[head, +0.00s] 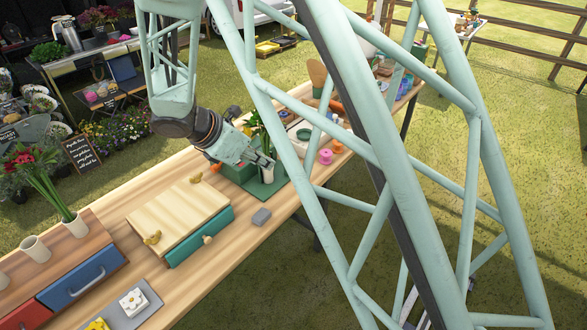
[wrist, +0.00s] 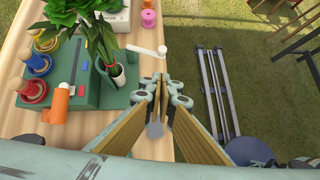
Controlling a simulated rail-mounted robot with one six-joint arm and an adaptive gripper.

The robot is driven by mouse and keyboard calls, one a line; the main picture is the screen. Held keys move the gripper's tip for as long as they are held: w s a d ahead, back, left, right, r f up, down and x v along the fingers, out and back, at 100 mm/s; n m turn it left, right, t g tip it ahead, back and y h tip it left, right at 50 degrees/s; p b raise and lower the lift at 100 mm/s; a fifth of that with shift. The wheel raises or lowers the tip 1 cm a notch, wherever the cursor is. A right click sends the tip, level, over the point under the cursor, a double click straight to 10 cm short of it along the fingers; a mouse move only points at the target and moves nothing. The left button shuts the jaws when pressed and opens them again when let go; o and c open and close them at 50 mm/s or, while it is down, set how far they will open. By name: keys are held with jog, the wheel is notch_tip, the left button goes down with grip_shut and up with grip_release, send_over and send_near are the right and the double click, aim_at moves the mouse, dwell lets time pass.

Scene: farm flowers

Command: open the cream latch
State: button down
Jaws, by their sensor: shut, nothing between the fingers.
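A cream lever-like latch (wrist: 147,50) with a round knob at its right end shows in the wrist view, on the pale wooden table just beyond my fingertips. It lies to the right of a green stand (wrist: 115,97) that holds a leafy plant (wrist: 85,30). My gripper (wrist: 165,82) is shut and empty, its tips close to the latch with a visible gap. In the head view my gripper (head: 266,164) reaches down beside the green stand (head: 238,171). I cannot make out the latch there.
Colored spools (wrist: 38,62) and an orange item (wrist: 58,104) stand on the left in the wrist view. Pink spools (head: 326,156), a grey block (head: 261,216) and a wooden-topped box with a teal drawer (head: 200,238) share the table. Grass lies beyond the table edge.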

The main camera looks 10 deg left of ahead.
jog(key=r+b+x, duration=0.1)
jog(key=x, duration=0.5)
jog(key=w+d+b+x, duration=0.1)
jog(key=x, duration=0.6)
jog(key=shift+w+d+r, duration=0.25)
jog(key=shift+d+r, duration=0.05)
jog(key=shift+r, duration=0.05)
jog(key=shift+a+b, duration=0.1)
jog(key=shift+b, duration=0.4)
